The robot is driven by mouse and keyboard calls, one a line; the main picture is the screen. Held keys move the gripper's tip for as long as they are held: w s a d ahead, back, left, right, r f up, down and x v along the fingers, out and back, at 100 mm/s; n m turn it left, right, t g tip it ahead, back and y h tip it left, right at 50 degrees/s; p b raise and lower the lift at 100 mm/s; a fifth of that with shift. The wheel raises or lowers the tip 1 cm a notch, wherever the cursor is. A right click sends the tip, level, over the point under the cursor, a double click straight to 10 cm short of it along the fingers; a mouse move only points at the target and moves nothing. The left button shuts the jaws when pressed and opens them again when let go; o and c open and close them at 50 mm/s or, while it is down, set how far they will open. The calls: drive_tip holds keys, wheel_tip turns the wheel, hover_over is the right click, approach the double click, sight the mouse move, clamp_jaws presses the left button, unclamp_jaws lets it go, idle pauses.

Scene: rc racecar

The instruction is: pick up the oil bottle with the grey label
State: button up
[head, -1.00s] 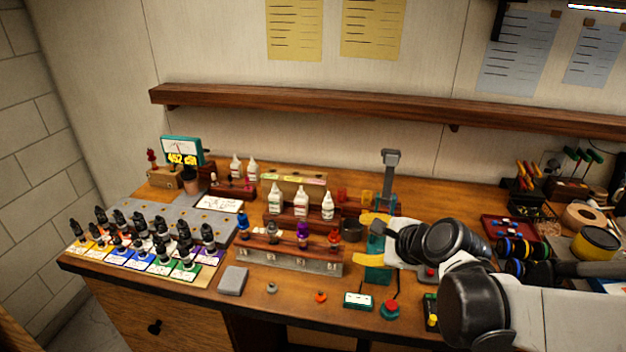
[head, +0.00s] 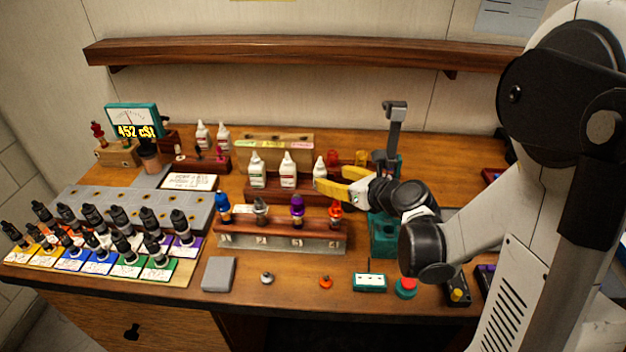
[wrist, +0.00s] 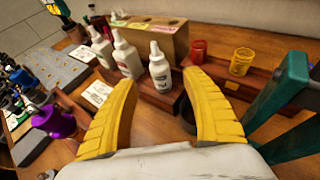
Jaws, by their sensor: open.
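Three white dropper bottles stand in a row on a wooden rack in the middle of the bench. The rightmost bottle (head: 319,169) shows a greyish label in the wrist view (wrist: 160,70), though the print is too small to read. The middle bottle (head: 288,171) and left bottle (head: 257,170) stand beside it; their label colours are hard to tell. My gripper (head: 331,181) has yellow fingers, open and empty, just in front of the rightmost bottle. In the wrist view that bottle appears between the fingertips, beyond them and apart from them.
A rack of coloured shock bodies (head: 281,238) stands in front of the bottles. A teal stand with a grey post (head: 394,135) is close on the right. Red (wrist: 199,51) and yellow (wrist: 241,62) cups sit right of the bottle. Two more white bottles (head: 202,135) stand farther back left.

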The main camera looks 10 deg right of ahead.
sight(324, 175)
drive_tip(key=b+x, duration=0.2)
drive_tip(key=x, duration=0.5)
drive_tip(key=shift+w+b, duration=0.1)
drive_tip(key=shift+b, duration=0.3)
drive_tip(key=shift+c, duration=0.5)
clamp_jaws()
